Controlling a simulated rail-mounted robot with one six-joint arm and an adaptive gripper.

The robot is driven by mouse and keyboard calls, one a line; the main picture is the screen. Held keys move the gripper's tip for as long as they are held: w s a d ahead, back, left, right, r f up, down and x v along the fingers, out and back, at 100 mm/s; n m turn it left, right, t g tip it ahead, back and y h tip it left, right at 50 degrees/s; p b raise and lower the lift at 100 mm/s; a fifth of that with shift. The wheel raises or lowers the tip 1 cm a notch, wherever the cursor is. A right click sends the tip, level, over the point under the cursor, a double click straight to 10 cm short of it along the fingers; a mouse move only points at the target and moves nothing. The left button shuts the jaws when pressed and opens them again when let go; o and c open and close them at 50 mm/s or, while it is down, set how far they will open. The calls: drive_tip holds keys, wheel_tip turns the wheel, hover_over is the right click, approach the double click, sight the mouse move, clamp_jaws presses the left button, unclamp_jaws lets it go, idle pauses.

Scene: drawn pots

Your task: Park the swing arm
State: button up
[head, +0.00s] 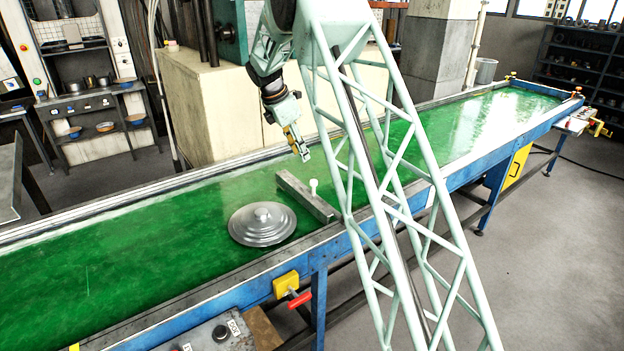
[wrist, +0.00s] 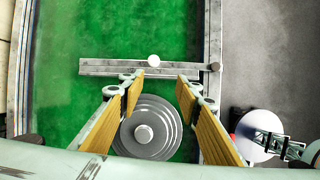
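The swing arm (head: 299,192) is a grey metal bar lying across part of the green belt, with one end at the near rail. It also shows in the wrist view (wrist: 110,68), running sideways. A white knob (head: 313,186) stands up from it and shows in the wrist view (wrist: 154,60). My gripper (head: 301,152) is above the belt, apart from the bar. In the wrist view my gripper (wrist: 160,82) has its two wood-coloured fingers spread wide with nothing between them; the knob appears just beyond the fingertips.
A round grey pot lid (head: 262,224) lies flat on the belt (head: 110,255) beside the bar; the wrist view shows it below the fingers (wrist: 145,148). A yellow box with a red handle (head: 298,298) is on the near blue frame. The belt beyond the bar is clear.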

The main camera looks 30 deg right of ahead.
sight(313, 181)
drive_tip(key=shift+n, duration=0.6)
drive_tip(key=shift+w+d+f, duration=0.25)
drive_tip(key=shift+w+f, duration=0.15)
drive_tip(key=shift+f, duration=0.2)
drive_tip(key=shift+w+d+f, duration=0.2)
drive_tip(key=shift+w+f, duration=0.2)
drive_tip(key=shift+f, duration=0.15)
drive_tip(key=shift+w+d+f, duration=0.25)
drive_tip(key=shift+w+f, duration=0.15)
drive_tip(key=shift+f, duration=0.2)
drive_tip(key=shift+f, duration=0.1)
drive_tip(key=shift+p+x, duration=0.45)
drive_tip(key=shift+x, duration=6.35)
drive_tip(key=shift+s, duration=0.2)
drive_tip(key=shift+c, duration=0.9)
clamp_jaws()
